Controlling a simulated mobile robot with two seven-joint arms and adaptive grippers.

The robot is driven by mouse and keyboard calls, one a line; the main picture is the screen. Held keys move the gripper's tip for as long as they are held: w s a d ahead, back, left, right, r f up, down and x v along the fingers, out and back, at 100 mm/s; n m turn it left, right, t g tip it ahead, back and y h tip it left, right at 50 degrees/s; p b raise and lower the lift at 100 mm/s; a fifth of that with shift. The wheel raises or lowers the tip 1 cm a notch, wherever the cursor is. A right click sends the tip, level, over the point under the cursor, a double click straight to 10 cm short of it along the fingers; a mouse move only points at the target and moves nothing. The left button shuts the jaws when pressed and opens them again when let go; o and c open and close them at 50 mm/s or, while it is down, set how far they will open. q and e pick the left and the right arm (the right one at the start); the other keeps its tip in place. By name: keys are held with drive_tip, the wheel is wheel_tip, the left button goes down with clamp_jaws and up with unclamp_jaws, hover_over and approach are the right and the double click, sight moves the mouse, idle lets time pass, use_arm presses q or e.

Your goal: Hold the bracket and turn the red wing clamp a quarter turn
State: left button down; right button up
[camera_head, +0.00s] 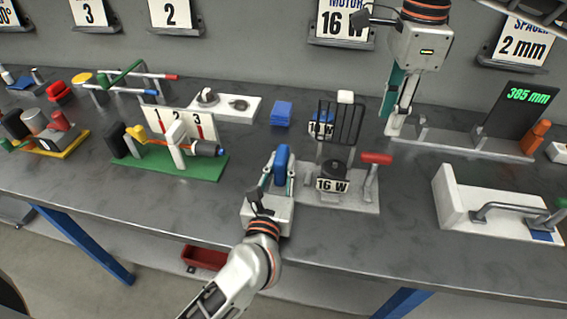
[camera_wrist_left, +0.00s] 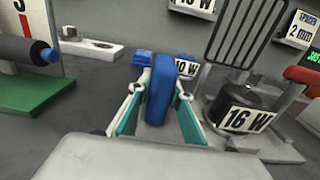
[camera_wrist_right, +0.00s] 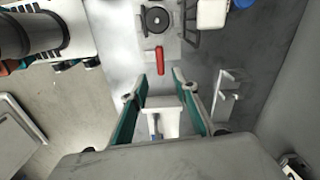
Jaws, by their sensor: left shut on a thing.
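The bracket fixture (camera_head: 350,198) has a grey base, a dark round motor with a "16 W" label, and an upright wire guard. The red wing clamp (camera_head: 376,158) sits on a post at its right side, its bar lying roughly left to right in the head view. My left gripper (camera_head: 281,180) is shut on the upright blue grip (camera_wrist_left: 161,88) at the fixture's left. My right gripper (camera_head: 395,118) hangs behind and right of the red clamp, apart from it. In the right wrist view its fingers are spread and empty, with the red clamp (camera_wrist_right: 160,60) beyond the tips.
A white block with a metal handle (camera_head: 448,205) stands at the right front. A green-based fixture (camera_head: 205,165) stands left. A small blue block (camera_head: 282,113) lies behind the left gripper.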

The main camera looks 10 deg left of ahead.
sight(378, 155)
drive_tip(key=shift+m, duration=0.7)
wheel_tip(378, 155, down, 9)
drive_tip(key=shift+f, duration=0.15)
drive_tip(key=shift+c, duration=0.3)
clamp_jaws()
